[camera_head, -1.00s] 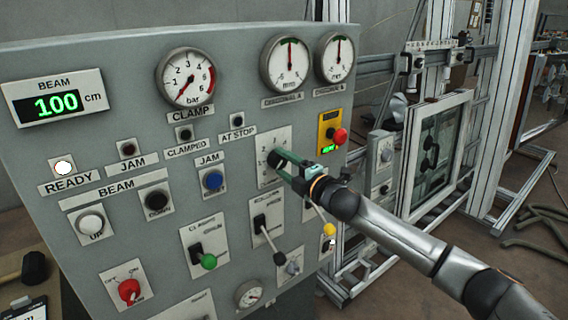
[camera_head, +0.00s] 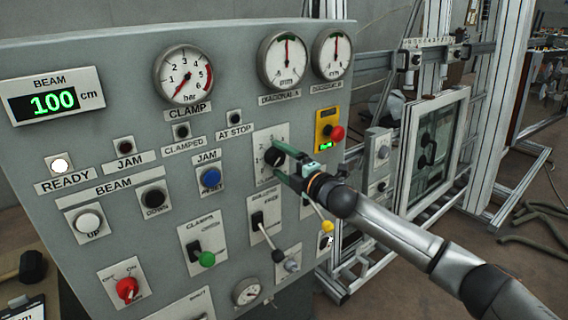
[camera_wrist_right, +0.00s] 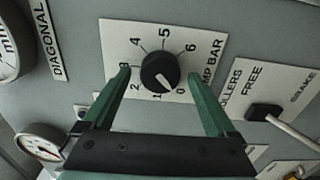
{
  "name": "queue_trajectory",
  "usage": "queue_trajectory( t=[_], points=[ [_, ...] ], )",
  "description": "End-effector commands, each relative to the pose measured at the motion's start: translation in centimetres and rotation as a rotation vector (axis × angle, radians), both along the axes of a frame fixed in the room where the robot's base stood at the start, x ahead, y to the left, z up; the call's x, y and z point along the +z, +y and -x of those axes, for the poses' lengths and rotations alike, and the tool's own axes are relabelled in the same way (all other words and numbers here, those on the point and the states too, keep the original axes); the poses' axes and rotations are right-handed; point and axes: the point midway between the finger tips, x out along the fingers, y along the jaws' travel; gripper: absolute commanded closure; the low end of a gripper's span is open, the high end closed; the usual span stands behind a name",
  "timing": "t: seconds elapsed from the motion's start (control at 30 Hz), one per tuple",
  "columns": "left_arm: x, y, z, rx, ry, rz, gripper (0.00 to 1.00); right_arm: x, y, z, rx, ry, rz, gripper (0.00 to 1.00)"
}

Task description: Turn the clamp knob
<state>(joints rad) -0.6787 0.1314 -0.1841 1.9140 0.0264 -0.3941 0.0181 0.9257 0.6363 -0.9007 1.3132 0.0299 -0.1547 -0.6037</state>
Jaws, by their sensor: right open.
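The clamp knob (camera_wrist_right: 160,72) is a round black dial with a white pointer line, on a white plate (camera_wrist_right: 118,40) marked 0 to 6 and partly readable as "...MP BAR". Its pointer sits low, between 0 and 1. In the head view the knob (camera_head: 273,157) is partly behind my right gripper (camera_head: 284,160). The right gripper's green fingers (camera_wrist_right: 164,85) are open, one on each side of the knob, with gaps showing in the wrist view. The clamp gauge (camera_head: 183,75) has a red needle pointing low left. My left gripper is not in view.
The grey panel carries a beam display (camera_head: 52,102) reading 100, a blue reset button (camera_head: 211,177), and a green-knobbed lever (camera_head: 206,259). A black-knobbed lever (camera_head: 278,256) and yellow knob (camera_head: 327,226) sit below the right gripper. A metal frame (camera_head: 440,150) stands at right.

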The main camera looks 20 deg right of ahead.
Motion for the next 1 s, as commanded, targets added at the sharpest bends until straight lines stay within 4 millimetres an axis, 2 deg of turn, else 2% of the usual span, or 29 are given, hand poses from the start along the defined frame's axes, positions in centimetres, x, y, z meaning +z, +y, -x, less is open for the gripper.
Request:
queue_trajectory(
  t=[0.23, 0.7, 1.0],
  points=[
    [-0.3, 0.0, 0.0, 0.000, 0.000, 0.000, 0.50, -0.2, -0.7, 1.5, -0.001, 0.001, -0.001, 0.08],
    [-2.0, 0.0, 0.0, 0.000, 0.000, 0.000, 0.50, -0.3, -3.3, 8.9, -0.001, 0.002, 0.002, 0.08],
    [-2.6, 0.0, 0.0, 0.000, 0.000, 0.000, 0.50, -0.1, -4.2, 11.6, 0.000, 0.001, 0.001, 0.08]
  ],
)
